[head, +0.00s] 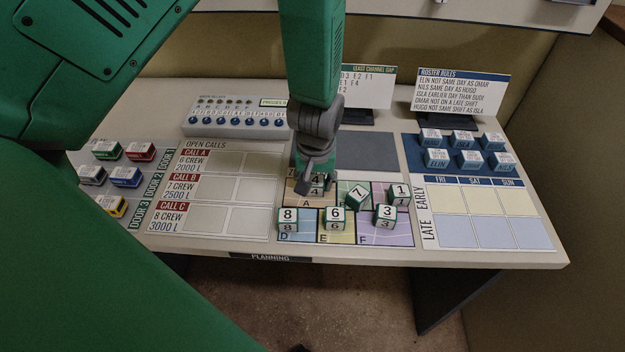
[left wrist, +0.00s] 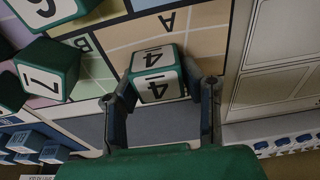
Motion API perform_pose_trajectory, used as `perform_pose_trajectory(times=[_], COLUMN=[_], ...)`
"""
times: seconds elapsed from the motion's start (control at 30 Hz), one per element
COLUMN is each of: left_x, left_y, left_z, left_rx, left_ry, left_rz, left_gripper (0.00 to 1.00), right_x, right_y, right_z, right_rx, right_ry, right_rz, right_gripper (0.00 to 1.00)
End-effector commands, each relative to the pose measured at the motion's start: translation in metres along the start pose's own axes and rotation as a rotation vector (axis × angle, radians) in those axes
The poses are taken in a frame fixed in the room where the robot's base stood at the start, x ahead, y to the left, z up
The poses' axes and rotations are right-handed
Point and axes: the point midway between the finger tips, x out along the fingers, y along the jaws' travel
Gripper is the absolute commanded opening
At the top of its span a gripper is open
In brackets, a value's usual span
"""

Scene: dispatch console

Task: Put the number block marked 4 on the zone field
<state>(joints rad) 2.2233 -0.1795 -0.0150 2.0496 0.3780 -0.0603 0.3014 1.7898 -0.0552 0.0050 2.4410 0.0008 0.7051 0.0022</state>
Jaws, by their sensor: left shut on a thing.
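The number block marked 4 (head: 317,182) is white and green and sits between the fingers of my left gripper (head: 315,189), over the tan area A at the top left of the zone field (head: 303,202). The left wrist view shows the 4 block (left wrist: 154,74) held between both fingers of the left gripper (left wrist: 163,95), with the letter A on the field beside it. I cannot tell whether the block touches the field. My gripper hides part of the block in the head view. My right gripper is not in view.
Block 8 (head: 287,220) is on area D, block 6 (head: 335,219) on E and block 3 (head: 385,217) on F. Block 7 (head: 358,196) sits turned, and block 1 (head: 399,194) is at the right. A dark grey panel (head: 380,150) behind the field is clear.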

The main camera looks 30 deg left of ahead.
Motion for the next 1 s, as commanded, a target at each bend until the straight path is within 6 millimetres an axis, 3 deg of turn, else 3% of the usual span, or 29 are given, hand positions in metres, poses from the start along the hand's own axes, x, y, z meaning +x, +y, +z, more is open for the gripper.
perform_pose_trajectory(times=[0.03, 0.17, 0.2, 0.27, 0.77, 1.0], left_x=[0.006, 0.011, 0.013, 0.013, 0.012, -0.013], left_y=[0.004, 0.002, 0.000, -0.001, -0.005, -0.004], left_z=[0.008, 0.008, 0.007, 0.007, 0.004, 0.001], left_rx=[0.005, 0.005, 0.004, 0.004, 0.000, 0.001], left_ry=[-0.015, -0.020, -0.022, -0.025, -0.018, -0.012], left_rz=[0.002, 0.007, 0.010, 0.012, 0.008, 0.011], left_gripper=[0.00, 0.00, 0.37, 0.55, 0.55, 0.55], right_x=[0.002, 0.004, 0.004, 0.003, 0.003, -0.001], right_y=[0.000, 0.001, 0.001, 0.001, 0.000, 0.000], right_z=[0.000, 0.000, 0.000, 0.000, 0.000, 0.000], right_rx=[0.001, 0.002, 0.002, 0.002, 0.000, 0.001], right_ry=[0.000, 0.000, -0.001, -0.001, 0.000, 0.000], right_rz=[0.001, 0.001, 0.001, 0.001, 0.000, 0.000], right_gripper=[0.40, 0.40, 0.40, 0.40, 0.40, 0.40])
